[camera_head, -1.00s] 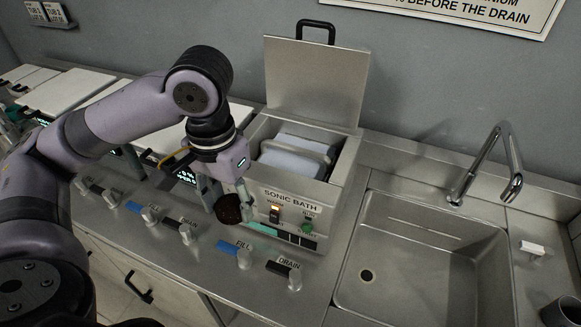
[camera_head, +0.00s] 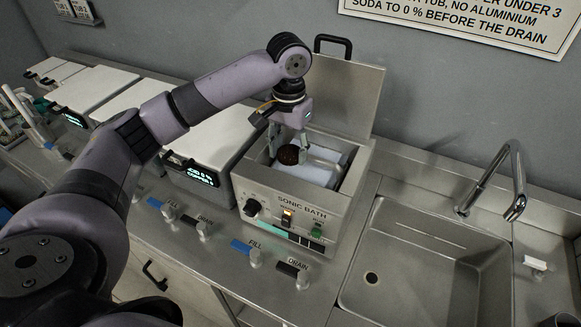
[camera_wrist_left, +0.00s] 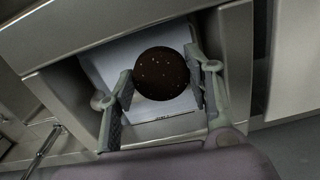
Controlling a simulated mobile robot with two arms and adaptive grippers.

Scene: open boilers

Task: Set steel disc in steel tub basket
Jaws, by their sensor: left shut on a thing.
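The disc (camera_head: 289,155) is dark brown and round, with a few pale specks. My left gripper (camera_head: 289,148) is shut on it and holds it over the left part of the open sonic bath (camera_head: 285,187). A pale inner piece, which looks like a basket (camera_head: 330,160), is inside the bath. In the left wrist view the disc (camera_wrist_left: 163,75) sits between the two fingers, above the pale floor (camera_wrist_left: 110,58) of the bath. I cannot tell whether the disc touches anything below. My right gripper is not in view.
The bath's lid (camera_head: 340,95) stands raised behind. Closed white-lidded tubs (camera_head: 215,130) stand to the left. A sink (camera_head: 425,260) with a curved tap (camera_head: 500,170) lies to the right. Fill and drain knobs (camera_head: 255,257) line the counter front.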

